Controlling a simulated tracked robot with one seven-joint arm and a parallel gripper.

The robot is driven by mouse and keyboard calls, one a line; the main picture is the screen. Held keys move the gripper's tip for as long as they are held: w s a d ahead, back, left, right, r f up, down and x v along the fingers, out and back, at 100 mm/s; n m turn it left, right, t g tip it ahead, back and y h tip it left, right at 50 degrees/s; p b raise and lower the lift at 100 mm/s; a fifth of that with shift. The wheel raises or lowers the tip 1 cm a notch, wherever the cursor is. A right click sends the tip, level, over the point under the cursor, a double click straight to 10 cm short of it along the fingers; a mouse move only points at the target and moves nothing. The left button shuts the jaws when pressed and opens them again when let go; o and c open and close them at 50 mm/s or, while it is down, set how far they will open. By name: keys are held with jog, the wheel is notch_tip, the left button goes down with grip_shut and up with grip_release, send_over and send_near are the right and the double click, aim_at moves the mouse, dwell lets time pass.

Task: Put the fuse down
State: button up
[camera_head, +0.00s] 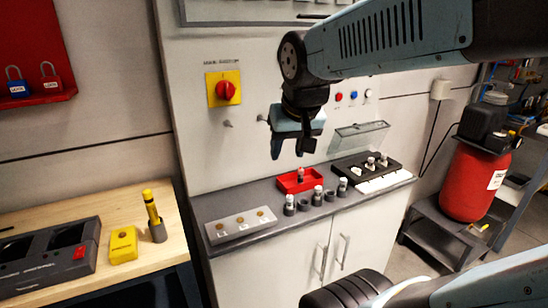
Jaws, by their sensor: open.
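A small fuse (301,175) stands in the red tray (287,184) on the grey counter; it looks upright. My gripper (288,152) is open above the tray, pointing down, with nothing visible between its fingers. There is a gap between the fingertips and the fuse. Several similar light-topped fuses (317,194) stand in grey round holders in front of the tray.
A grey panel with brass discs (241,225) lies at the counter's left. A black block with fuses (371,164) is at the right, by a clear flap (360,130). A red rotary switch (225,90) is on the wall panel behind.

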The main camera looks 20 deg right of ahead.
jog(key=shift+n+y, duration=0.3)
jog(key=shift+n, duration=0.6)
jog(key=s, duration=0.1)
jog(key=s+a, duration=0.1)
jog(key=s, duration=0.1)
jog(key=s+a, duration=0.1)
jog(key=shift+s+a, duration=0.2)
jog(key=shift+s, duration=0.05)
